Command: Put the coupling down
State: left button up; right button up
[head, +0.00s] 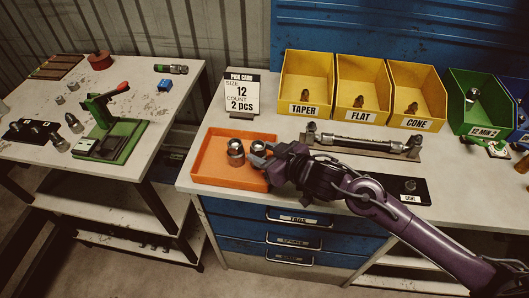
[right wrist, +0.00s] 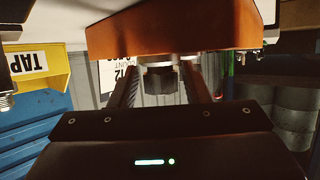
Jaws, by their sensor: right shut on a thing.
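My right gripper (head: 262,158) reaches into the orange tray (head: 215,178) from the right. It is shut on a metal coupling (head: 257,147), which sits low at the tray's right part; I cannot tell whether it touches the tray floor. In the right wrist view the coupling (right wrist: 158,78) shows between the two fingers, just by the orange tray (right wrist: 175,35). Another metal coupling (head: 235,150) stands in the tray, close to the left of the held one. My left gripper is not in view.
A pick card (head: 242,94) reading size 12, 2 pcs stands behind the tray. A hose assembly (head: 362,143) lies on a rack to the right. Yellow bins (head: 306,82) and a green bin (head: 480,98) line the back. A green lever press (head: 108,135) stands on the left table.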

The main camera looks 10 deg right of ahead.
jog(key=shift+f, duration=0.1)
jog(key=o, duration=1.2)
jog(key=shift+v, duration=6.1)
jog(key=shift+a, duration=0.1)
